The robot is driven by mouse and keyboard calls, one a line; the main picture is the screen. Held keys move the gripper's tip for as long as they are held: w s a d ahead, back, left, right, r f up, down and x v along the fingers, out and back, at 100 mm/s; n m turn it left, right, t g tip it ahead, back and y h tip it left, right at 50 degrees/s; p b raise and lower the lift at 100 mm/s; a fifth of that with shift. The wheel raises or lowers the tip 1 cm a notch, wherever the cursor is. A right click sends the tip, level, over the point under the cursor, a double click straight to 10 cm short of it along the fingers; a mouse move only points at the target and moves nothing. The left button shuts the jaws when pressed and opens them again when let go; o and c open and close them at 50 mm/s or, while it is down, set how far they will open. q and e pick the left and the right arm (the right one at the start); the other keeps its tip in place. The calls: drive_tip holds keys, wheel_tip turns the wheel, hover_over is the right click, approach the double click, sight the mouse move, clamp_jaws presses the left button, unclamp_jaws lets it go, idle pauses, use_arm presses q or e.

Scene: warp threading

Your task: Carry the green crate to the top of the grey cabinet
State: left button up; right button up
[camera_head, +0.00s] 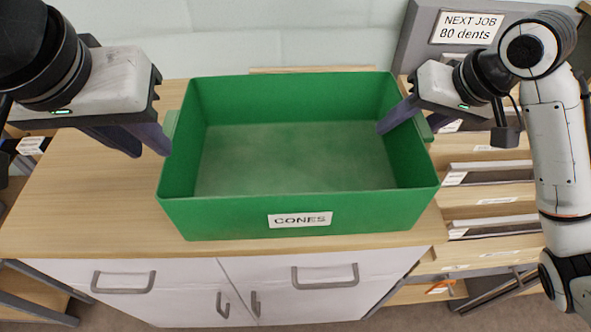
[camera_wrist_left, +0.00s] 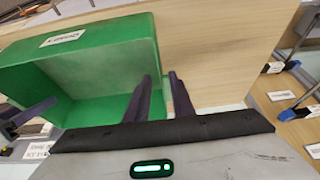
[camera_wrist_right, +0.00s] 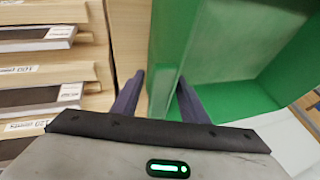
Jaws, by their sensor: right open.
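The green crate (camera_head: 300,214), labelled CONES, stands upright and looks empty on a wood-topped unit (camera_head: 90,205). My left gripper (camera_head: 143,145) is open beside the crate's left end, close to the handle ledge (camera_head: 171,125). In the left wrist view its fingers (camera_wrist_left: 162,98) are apart, near the crate's end wall (camera_wrist_left: 105,65); I cannot tell if they straddle it. My right gripper (camera_head: 408,115) is open at the right end, one finger inside the crate. In the right wrist view its fingers (camera_wrist_right: 160,97) stand either side of the crate's wall (camera_wrist_right: 165,60). I cannot clearly identify the grey cabinet.
A grey panel (camera_head: 415,45) with a NEXT JOB 80 dents sign (camera_head: 470,27) stands at the back right. Slatted wooden shelving (camera_head: 490,190) with labels lies at the right. White doors and drawers (camera_head: 130,285) with grey handles face the front. Bare wood lies left of the crate.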

use_arm(q)
drive_tip(key=shift+v, duration=1.2)
drive_tip(key=shift+r, duration=0.1)
use_arm(e)
drive_tip(key=shift+r, duration=0.1)
drive_tip(key=v, duration=1.2)
